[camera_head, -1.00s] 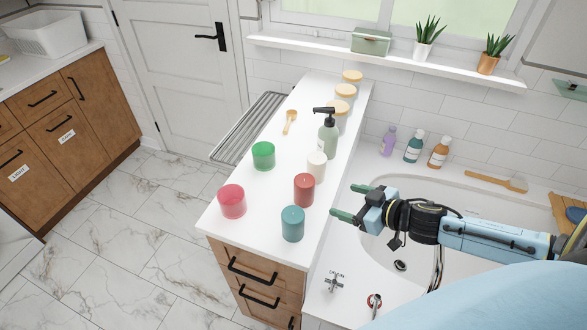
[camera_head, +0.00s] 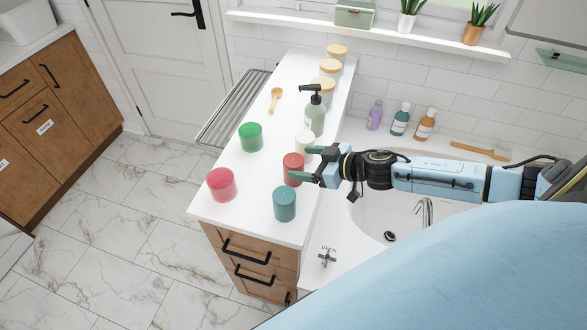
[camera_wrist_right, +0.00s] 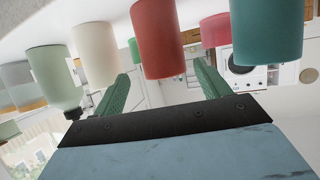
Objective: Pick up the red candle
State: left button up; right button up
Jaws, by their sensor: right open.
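The red candle (camera_head: 293,168) stands upright on the white counter (camera_head: 235,205), between a white candle (camera_head: 305,142) and a teal candle (camera_head: 285,203). My right gripper (camera_head: 303,164) is open, its green fingertips reaching the candle's right side in the head view. In the right wrist view, which is upside down, the red candle (camera_wrist_right: 159,40) shows ahead, between the two spread fingers (camera_wrist_right: 158,85). I cannot tell whether the fingers touch it. My left gripper is not in view.
A pink candle (camera_head: 221,184) and a green candle (camera_head: 251,136) stand left on the counter. A soap dispenser (camera_head: 314,112), a wooden spoon (camera_head: 275,98) and lidded jars (camera_head: 330,68) are farther back. The sink (camera_head: 380,215) lies under my right arm.

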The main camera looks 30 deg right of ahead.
aim_at(287, 160)
jog(key=shift+w+a+f, duration=0.1)
jog(key=shift+w+a, duration=0.35)
jog(key=shift+w, duration=0.15)
jog(key=x, duration=0.4)
jog(key=shift+a+p, duration=0.25)
jog(key=shift+p, duration=0.1)
jog(key=c, duration=1.2)
jog(key=shift+o, duration=0.2)
notch_tip(287, 160, up, 9)
jog(key=p, duration=0.2)
jog(key=shift+f+p, duration=0.1)
jog(key=shift+p, duration=0.25)
jog(key=shift+r, duration=0.7)
